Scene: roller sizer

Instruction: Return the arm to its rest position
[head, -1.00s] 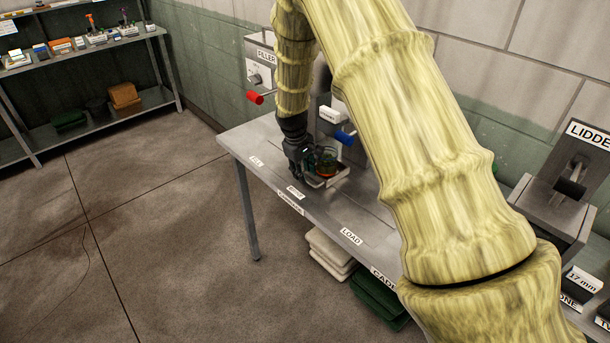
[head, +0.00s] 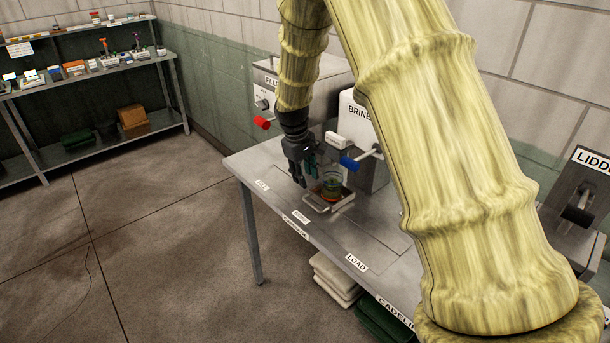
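My arm, in a pale yellow ribbed sleeve, reaches from the lower right over the metal bench (head: 385,237). My gripper (head: 302,180) is dark and hangs fingers down just left of a glass jar (head: 332,184) with green and reddish contents. The jar sits in a small light tray (head: 322,206) in front of the briner. The gripper appears apart from the jar, with nothing seen between its fingers. The gap between the fingertips is too small to judge clearly.
The filler (head: 270,88) with a red-knobbed lever (head: 262,122) and the briner (head: 362,125) with a blue-knobbed lever (head: 349,162) stand close behind the gripper. The lidder (head: 578,195) is at right. A stocked shelf (head: 95,72) stands far left. The floor (head: 150,240) between is clear.

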